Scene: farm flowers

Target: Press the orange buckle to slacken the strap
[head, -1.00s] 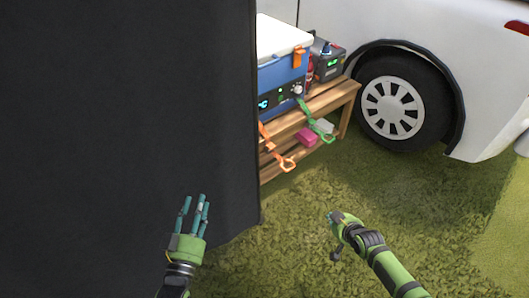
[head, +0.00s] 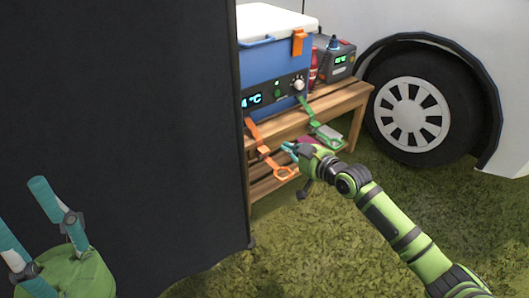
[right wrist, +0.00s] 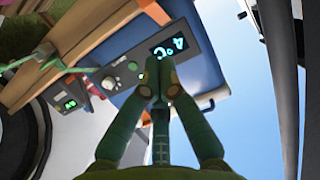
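The orange strap (head: 252,133) hangs from the blue cooler's front, left of the green strap. Its orange buckle (head: 263,153) is partway down, above a loop end (head: 283,171). My right gripper (head: 289,150) is just right of the buckle in the head view; I cannot tell whether they touch. In the right wrist view its fingers (right wrist: 161,78) are together and hold nothing visible. Part of an orange strap (right wrist: 154,11) shows at that view's top; the buckle cannot be made out there. My left gripper (head: 22,207) is open and empty before the black panel.
The blue cooler (head: 272,75) with a lit display stands on a wooden bench (head: 345,97). A green strap (head: 320,127), red bottle (head: 313,70) and grey box (head: 336,62) are beside it. A black panel (head: 120,110) blocks the left; a car wheel (head: 412,115) is at right.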

